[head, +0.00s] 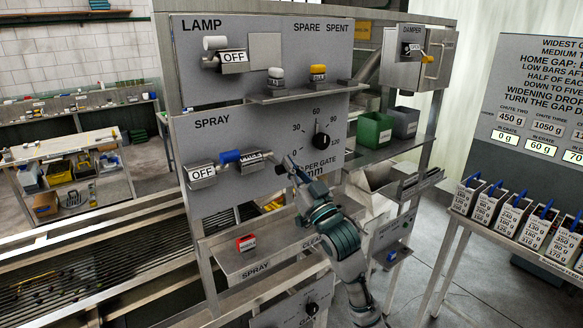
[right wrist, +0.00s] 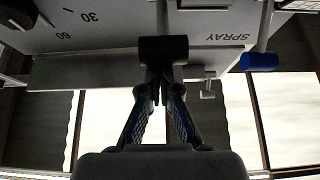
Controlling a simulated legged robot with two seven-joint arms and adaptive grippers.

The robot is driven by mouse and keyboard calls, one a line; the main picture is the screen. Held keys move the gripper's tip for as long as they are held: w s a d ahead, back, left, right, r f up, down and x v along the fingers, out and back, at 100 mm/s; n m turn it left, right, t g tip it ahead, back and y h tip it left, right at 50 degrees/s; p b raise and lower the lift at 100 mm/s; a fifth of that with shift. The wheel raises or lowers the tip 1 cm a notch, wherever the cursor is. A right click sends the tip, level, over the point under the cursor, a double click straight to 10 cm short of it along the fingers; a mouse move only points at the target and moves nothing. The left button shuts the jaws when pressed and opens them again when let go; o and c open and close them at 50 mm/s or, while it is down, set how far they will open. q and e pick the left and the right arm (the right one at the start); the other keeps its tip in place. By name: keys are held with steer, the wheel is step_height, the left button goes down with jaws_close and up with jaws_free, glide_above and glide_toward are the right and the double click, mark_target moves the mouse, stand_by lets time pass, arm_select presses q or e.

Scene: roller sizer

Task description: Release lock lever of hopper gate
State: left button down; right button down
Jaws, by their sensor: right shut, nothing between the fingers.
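The grey spray panel (head: 225,135) carries a dial with a black knob (head: 321,141). Below it is a partly covered label reading "...PER GATE mm" (head: 318,163). My right gripper (head: 291,166) is at the panel just left of this label, with its fingers shut. In the right wrist view its fingers (right wrist: 160,85) come together just below a dark block (right wrist: 163,48). A narrow grey bar (right wrist: 162,17) runs up from that block. I cannot tell whether these are the lock lever, or whether the fingers touch them. My left gripper is not in view.
A blue-handled spray lever (head: 230,156) sits left of my right gripper; its blue end also shows in the right wrist view (right wrist: 259,62). A shelf with a red block (head: 246,243) lies below. Green (head: 375,131) and grey bins stand right. Labelled boxes (head: 512,215) line the right table.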

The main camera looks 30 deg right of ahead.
step_height(320, 180, down, 7)
steer(key=w+t+b, duration=0.1)
steer(key=t+b, duration=0.2)
steer(key=b, duration=0.4)
steer(key=shift+w+a+b, duration=0.2)
steer(key=shift+b, duration=0.1)
steer(key=shift+f, duration=0.15)
